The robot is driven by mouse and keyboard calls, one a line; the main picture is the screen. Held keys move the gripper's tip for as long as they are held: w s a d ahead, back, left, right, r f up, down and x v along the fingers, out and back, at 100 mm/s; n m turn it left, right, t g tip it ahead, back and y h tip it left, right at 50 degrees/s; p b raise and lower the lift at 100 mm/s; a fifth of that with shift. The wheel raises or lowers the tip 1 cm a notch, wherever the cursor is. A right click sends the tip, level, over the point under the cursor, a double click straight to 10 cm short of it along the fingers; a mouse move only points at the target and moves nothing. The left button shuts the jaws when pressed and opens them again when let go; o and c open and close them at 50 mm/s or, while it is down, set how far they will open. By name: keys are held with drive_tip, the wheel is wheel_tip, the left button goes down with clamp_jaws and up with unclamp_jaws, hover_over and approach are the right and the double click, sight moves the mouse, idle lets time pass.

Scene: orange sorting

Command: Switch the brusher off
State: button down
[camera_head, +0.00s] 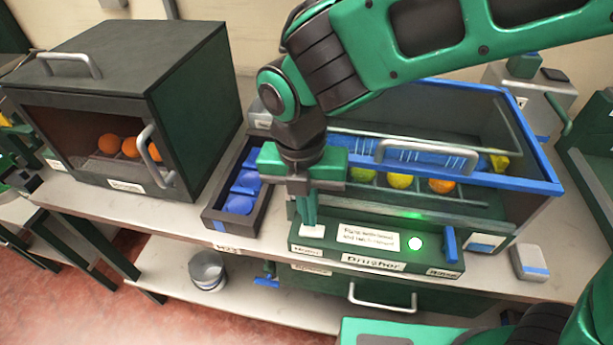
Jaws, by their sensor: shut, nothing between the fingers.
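The brusher (545,165) is a dark, blue-rimmed open machine on the bench, with a handle across its top and several yellow and orange fruits inside. My arm hides part of the brusher's back left.
A dark box (190,75) with oranges behind its front opening stands at the left. A narrow tray (213,222) with blue items lies between the box and the panel. A small grey-blue block (530,262) sits at the right. A metal bowl (207,268) stands on the lower shelf.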

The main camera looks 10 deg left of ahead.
wheel_tip(320, 180, up, 12)
drive_tip(key=a, duration=0.1)
drive_tip(key=shift+w+d+h, duration=0.15)
drive_tip(key=shift+d+h, duration=0.1)
drive_tip(key=shift+h, duration=0.15)
idle(1.1)
drive_tip(key=f, duration=0.4)
drive_tip(key=d+f, duration=0.1)
drive_tip(key=f, duration=0.4)
drive_tip(key=d+f, duration=0.1)
drive_tip(key=f, duration=0.3)
drive_tip(key=shift+f, duration=0.4)
